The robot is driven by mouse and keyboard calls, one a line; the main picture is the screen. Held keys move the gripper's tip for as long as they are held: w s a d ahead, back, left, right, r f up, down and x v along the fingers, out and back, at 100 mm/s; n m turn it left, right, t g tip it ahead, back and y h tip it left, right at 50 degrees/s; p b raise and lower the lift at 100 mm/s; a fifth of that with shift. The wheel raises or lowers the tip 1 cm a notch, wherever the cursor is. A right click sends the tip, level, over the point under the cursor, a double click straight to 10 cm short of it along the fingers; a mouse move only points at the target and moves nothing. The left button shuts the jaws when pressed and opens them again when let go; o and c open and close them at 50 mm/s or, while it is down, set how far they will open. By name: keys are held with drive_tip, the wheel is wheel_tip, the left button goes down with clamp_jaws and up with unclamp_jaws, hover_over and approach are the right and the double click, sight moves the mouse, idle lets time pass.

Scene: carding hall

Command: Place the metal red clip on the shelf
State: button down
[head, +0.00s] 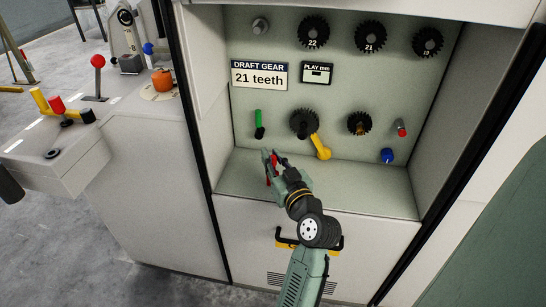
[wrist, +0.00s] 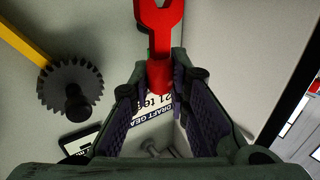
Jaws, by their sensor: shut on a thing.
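The red clip (wrist: 160,28) is a flat red piece with a forked end, seen at the top of the wrist view. Its lower part sits between the two fingers of my gripper (wrist: 161,75), which is shut on it. In the head view my gripper (head: 270,164) is just above the left part of the shelf (head: 360,188), the pale green ledge at the bottom of the cabinet recess. Only a little red of the clip shows there between the fingers. The clip appears held above the shelf; contact with it cannot be told.
On the back panel are a dark gear with a yellow crank (head: 321,148), a green handle (head: 259,125), a smaller gear (head: 359,123), a red-tipped peg (head: 401,128) and a blue knob (head: 387,156). Several gears hang above. The shelf's right part is clear.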

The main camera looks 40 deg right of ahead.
drive_tip(key=shift+f, duration=0.15)
drive_tip(key=c, duration=1.5)
unclamp_jaws()
drive_tip(key=shift+c, duration=0.2)
drive_tip(key=shift+r, duration=0.25)
drive_tip(key=shift+s+f, duration=0.1)
drive_tip(key=shift+s, duration=0.2)
drive_tip(key=b+v, duration=0.2)
drive_tip(key=v, duration=0.9)
drive_tip(key=shift+s+b, duration=0.2)
drive_tip(key=shift+b, duration=0.15)
drive_tip(key=shift+a, duration=0.15)
